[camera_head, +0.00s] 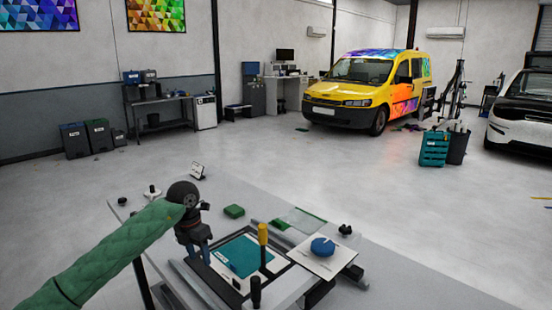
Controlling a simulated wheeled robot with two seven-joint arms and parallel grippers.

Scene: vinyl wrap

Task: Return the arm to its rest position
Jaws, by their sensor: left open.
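My left arm in a green quilted sleeve (105,255) comes in from the left. Its left gripper (199,254) points down over the left part of the workbench (405,278), beside a teal sheet (243,254) in a black-edged frame. I see nothing held between its fingers, and it is open. Whether the fingertips touch the bench or the frame, I cannot tell. My right gripper is not in view.
A yellow-topped post (263,236) and a black knob (255,285) stand by the frame. A blue disc (322,246) sits on a white plate to the right. A green block (234,211) lies behind. The bench's right front is clear. A yellow van (345,98) is far off.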

